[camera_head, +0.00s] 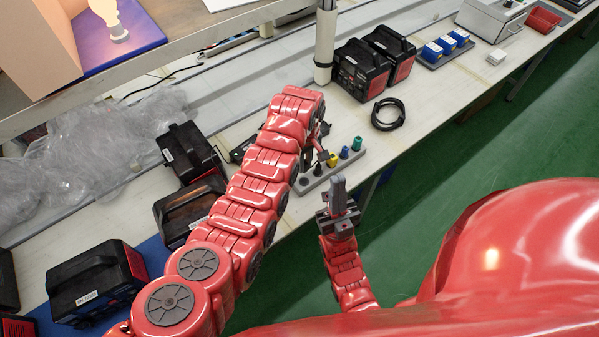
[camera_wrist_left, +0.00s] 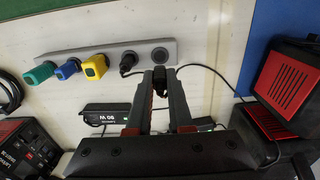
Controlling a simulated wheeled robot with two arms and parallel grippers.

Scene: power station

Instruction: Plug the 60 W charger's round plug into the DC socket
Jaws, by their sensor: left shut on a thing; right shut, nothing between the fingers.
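My left gripper (camera_wrist_left: 165,77) is shut on a small black plug (camera_wrist_left: 161,84), mostly hidden between the fingers. A thin black cable runs right from near the fingertips. They are just below a dark round spot (camera_wrist_left: 160,55) at the right end of a grey strip (camera_wrist_left: 111,52); whether they touch it I cannot tell. A black charger brick (camera_wrist_left: 103,115) marked 60 W lies left of the fingers. In the head view the left gripper (camera_head: 318,150) is above the strip (camera_head: 318,181). My right gripper (camera_head: 338,184) is shut and empty in front of the bench. I cannot make out which opening is the DC socket.
The strip holds green (camera_wrist_left: 40,74), blue (camera_wrist_left: 67,69), yellow (camera_wrist_left: 95,66) and black (camera_wrist_left: 128,63) plugs. Black-red power units (camera_head: 362,68) stand at the back, others (camera_head: 92,282) at the left. A coiled cable (camera_head: 388,114) lies right of the strip. Plastic film (camera_head: 90,150) covers the left back.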

